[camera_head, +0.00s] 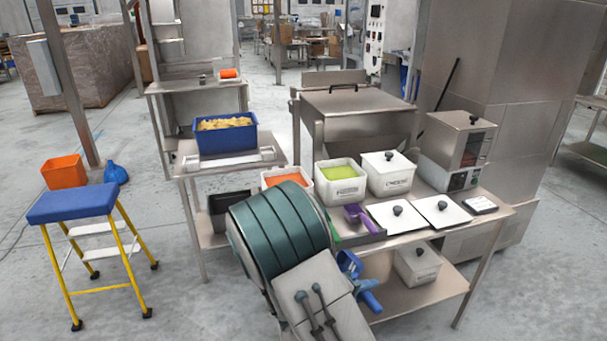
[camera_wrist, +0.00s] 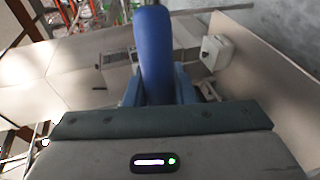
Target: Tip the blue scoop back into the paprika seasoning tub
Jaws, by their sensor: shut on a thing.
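The blue scoop (camera_wrist: 155,55) stands up between the fingers of my gripper (camera_wrist: 157,88) in the wrist view. My gripper is shut on it. In the head view, blue parts of the scoop and gripper show just past my arm, in front of the bench's front edge; which part is which is hard to tell. The tub with orange-red seasoning (camera_head: 286,173), which looks like the paprika, stands uncovered on the bench beyond my arm. My arm hides its lower front and any label. My gripper is to the right of that tub in the picture, nearer the camera and apart from it.
A tub of green seasoning (camera_head: 341,186) and a lidded white tub (camera_head: 389,177) stand to the right. A purple scoop (camera_head: 357,214) and two white lids (camera_head: 395,220) lie in front. Another white tub (camera_head: 417,266) is on the lower shelf. A step stool (camera_head: 75,203) stands left.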

